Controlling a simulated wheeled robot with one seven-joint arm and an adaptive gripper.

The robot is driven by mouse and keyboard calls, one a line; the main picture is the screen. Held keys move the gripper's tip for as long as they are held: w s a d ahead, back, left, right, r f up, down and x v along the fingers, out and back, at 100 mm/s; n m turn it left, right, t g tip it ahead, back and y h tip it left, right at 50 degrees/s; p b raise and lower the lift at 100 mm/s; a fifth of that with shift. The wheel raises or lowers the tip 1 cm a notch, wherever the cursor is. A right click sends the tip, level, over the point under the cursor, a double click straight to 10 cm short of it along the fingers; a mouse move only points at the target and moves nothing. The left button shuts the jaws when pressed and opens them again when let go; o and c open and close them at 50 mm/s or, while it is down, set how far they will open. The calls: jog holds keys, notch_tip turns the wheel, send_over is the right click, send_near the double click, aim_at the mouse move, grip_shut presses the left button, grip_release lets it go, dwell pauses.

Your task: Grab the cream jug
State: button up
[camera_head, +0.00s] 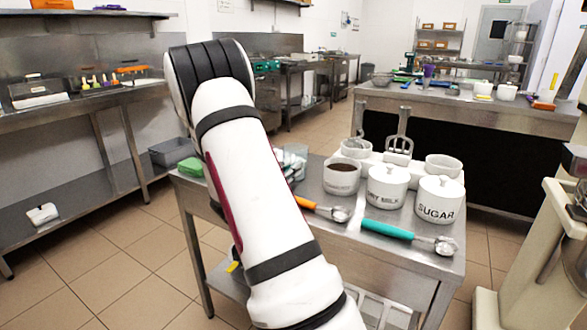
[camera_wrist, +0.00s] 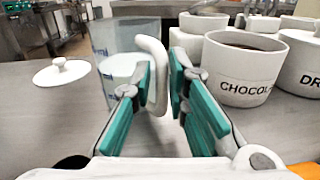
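The cream jug (camera_wrist: 112,62) is a clear jug with blue markings, white contents and a white handle (camera_wrist: 155,62). It stands upright on the steel table in the wrist view. My gripper (camera_wrist: 163,82) is open, with its teal-padded fingers on either side of the handle. The left finger is close to the handle or touching it; a narrow gap shows on the right. In the head view my arm hides most of the jug and gripper.
A chocolate pot (camera_wrist: 240,70) stands close to the right of my gripper. A white lid (camera_wrist: 61,73) lies to the left. In the head view, a sugar pot (camera_head: 438,202), an orange-handled scoop (camera_head: 322,208) and a teal-handled scoop (camera_head: 410,236) are on the table (camera_head: 385,262).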

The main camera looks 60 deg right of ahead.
aim_at(292, 160)
jog(key=shift+d, duration=0.1)
jog(key=shift+c, duration=0.2)
grip_shut()
jog(key=shift+r, duration=0.2)
jog(key=shift+r+p, duration=0.6)
jog(key=shift+r, duration=0.85)
jog(key=shift+s+r, duration=0.1)
jog(key=shift+r, duration=0.15)
jog(key=s+a+r+p, duration=0.1)
jog(key=s+a+p, duration=0.1)
jog(key=s+a, duration=0.7)
jog(key=shift+s+a+p, duration=0.3)
jog(key=shift+a, duration=1.5)
jog(key=shift+r, duration=0.15)
